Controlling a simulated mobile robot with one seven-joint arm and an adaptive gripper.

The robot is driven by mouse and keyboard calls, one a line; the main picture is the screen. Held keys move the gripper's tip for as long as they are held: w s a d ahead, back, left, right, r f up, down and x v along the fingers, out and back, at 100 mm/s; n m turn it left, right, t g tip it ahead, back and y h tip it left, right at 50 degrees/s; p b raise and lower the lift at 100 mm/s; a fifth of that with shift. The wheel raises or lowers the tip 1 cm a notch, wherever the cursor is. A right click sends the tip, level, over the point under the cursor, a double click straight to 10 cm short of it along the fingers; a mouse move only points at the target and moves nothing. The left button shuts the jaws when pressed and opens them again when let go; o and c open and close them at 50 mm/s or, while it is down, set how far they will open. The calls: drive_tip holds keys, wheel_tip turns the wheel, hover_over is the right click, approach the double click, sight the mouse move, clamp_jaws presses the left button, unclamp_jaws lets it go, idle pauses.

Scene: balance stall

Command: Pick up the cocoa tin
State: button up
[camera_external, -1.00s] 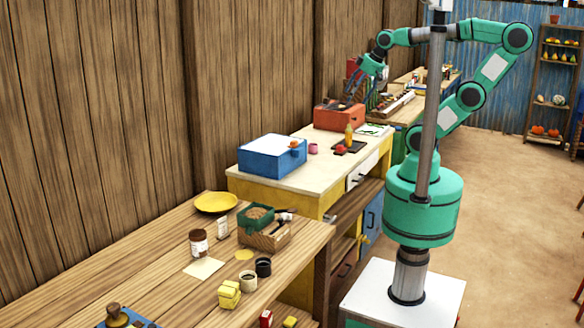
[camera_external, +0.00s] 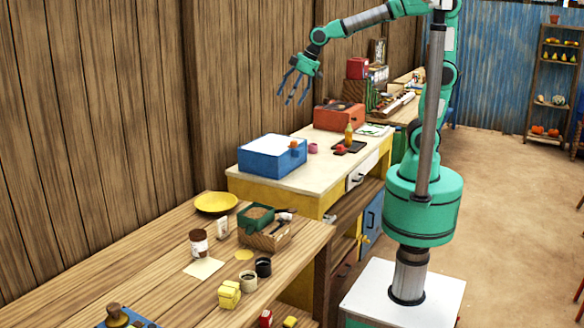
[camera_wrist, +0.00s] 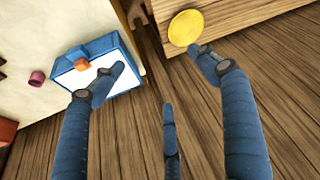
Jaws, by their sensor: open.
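A small brown-and-white cylindrical container (camera_external: 198,243) stands upright on the near wooden table; it may be the cocoa tin, but its label is too small to read. A pale upright packet or tin (camera_external: 222,227) stands to its right. My gripper (camera_external: 291,92) is open and empty, high above the blue box on the middle counter, well away from the brown container. In the wrist view my gripper's spread blue fingers (camera_wrist: 158,62) have nothing between them. The brown container does not show in the wrist view.
The blue box (camera_external: 272,157) with a white top sits on the cream counter (camera_external: 300,181). A yellow plate (camera_external: 215,202), also in the wrist view (camera_wrist: 186,28), lies behind the brown container. A plank wall rises behind.

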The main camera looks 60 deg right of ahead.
drive_tip(key=w+a+f+n, duration=0.1)
drive_tip(key=w+a+f, duration=0.2)
drive_tip(key=a, duration=0.4)
drive_tip(key=w+a+f+n, duration=0.1)
drive_tip(key=w+a+f, duration=0.15)
drive_tip(key=a, duration=0.45)
drive_tip(key=n+g+y, duration=0.2)
drive_tip(key=n, duration=0.3)
approach(201, 232)
drive_tip(key=shift+w+a+r+p, duration=0.15)
drive_tip(key=shift+a+r+p, duration=0.05)
drive_tip(key=shift+r+p, duration=0.15)
drive_tip(key=shift+f, duration=0.1)
drive_tip(key=shift+b+x, duration=0.6)
drive_tip(key=shift+x, duration=3.65)
drive_tip(key=shift+f, duration=0.2)
drive_tip(key=shift+s+b+x, duration=0.1)
drive_tip(key=shift+b+x, duration=0.2)
drive_tip(key=shift+x, duration=0.9)
drive_tip(key=shift+s+b+x, duration=0.15)
drive_tip(key=shift+b+x, duration=0.1)
drive_tip(key=shift+x, duration=0.95)
